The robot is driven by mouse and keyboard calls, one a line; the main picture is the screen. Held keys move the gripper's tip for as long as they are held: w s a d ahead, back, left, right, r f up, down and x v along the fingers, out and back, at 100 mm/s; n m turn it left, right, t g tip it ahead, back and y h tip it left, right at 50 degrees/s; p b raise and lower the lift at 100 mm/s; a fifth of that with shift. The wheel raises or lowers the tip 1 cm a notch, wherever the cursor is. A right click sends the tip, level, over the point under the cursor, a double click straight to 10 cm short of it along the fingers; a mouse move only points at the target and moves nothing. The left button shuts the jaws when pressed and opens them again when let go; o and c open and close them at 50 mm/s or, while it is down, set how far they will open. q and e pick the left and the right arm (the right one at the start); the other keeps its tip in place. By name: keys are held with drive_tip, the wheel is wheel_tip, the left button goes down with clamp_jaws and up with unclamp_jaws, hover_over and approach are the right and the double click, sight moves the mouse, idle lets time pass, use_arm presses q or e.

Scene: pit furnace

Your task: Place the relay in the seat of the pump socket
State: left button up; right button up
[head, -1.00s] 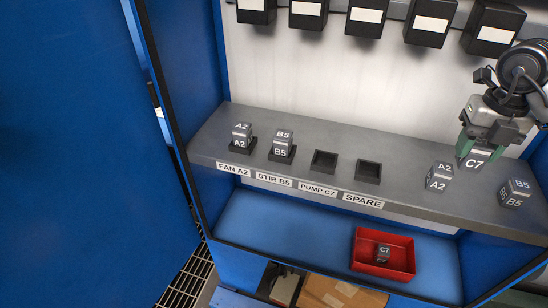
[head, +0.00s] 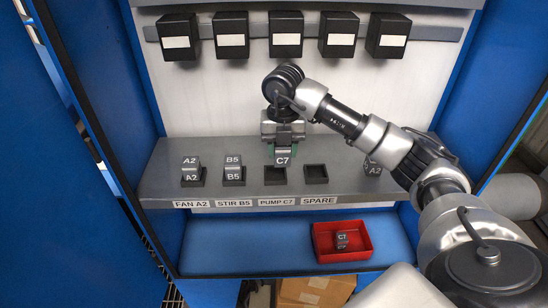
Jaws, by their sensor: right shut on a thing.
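My right gripper (head: 283,150) is shut on a grey relay marked C7 (head: 283,161) and points down. It holds the relay over the back part of the pump socket (head: 275,177), which carries the label PUMP C7 (head: 284,202) on the shelf edge below. The relay hides part of the socket, and I cannot tell whether it touches it. The visible front of the socket is dark and looks empty. My left gripper is not in view.
Relays A2 (head: 191,169) and B5 (head: 233,167) sit in sockets to the left. The spare socket (head: 316,174) is empty. Another A2 relay (head: 372,167) stands behind my arm. A red tray (head: 322,253) below holds another C7 relay (head: 342,240). Black boxes (head: 285,36) hang above.

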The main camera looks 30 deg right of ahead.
sight(276, 163)
drive_tip(key=shift+w+a+f, duration=0.45)
drive_tip(key=shift+w+a, duration=0.15)
wheel_tip(276, 163, down, 4)
drive_tip(key=shift+r+p, duration=0.1)
drive_tip(key=shift+p, duration=0.7)
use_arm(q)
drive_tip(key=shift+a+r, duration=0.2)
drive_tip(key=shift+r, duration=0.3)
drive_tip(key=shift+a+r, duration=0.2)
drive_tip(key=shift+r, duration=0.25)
use_arm(e)
drive_tip(key=shift+f, duration=0.2)
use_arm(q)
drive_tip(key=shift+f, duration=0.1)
use_arm(e)
drive_tip(key=shift+f, duration=0.1)
drive_tip(key=o, duration=1)
drive_tip(key=shift+c, duration=0.2)
